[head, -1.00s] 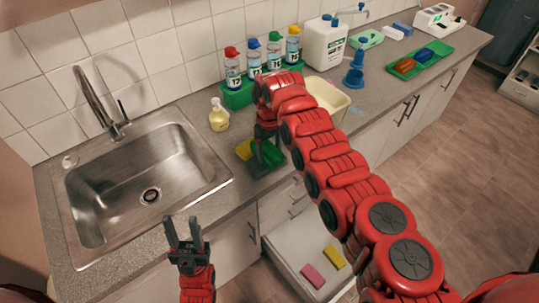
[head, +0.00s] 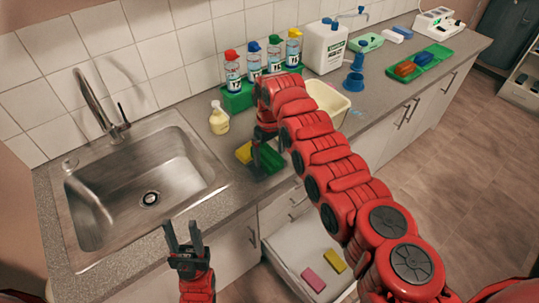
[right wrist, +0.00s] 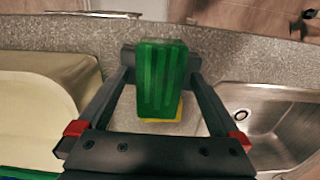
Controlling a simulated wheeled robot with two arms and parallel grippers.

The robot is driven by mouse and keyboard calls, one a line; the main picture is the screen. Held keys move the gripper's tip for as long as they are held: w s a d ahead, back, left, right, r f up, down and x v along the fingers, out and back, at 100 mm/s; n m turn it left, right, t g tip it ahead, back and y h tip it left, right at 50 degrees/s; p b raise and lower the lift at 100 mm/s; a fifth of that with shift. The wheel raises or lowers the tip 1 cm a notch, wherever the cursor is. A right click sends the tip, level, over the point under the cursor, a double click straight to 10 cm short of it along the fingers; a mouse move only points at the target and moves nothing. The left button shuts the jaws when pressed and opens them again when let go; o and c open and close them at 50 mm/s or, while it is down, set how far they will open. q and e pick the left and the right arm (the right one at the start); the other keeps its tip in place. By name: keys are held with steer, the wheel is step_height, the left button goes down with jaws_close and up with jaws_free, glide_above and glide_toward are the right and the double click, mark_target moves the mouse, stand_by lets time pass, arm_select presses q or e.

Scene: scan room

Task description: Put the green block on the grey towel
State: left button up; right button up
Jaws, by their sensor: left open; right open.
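The green block (head: 268,158) is on the counter right of the sink, beside a yellow block (head: 244,152). My right gripper (head: 262,140) is over it, pointing down. In the right wrist view the green block (right wrist: 162,78) stands between the open fingers of my right gripper (right wrist: 161,72), with a narrow gap on each side. The yellow block (right wrist: 160,121) shows partly behind it. My left gripper (head: 184,236) is open and empty, in front of the sink.
A metal sink (head: 140,190) is to the left. An open drawer (head: 300,262) below holds a pink and a yellow block.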

mark_target(269, 155)
step_height(269, 155, up, 11)
steer(key=b, duration=0.3)
stand_by(0.4)
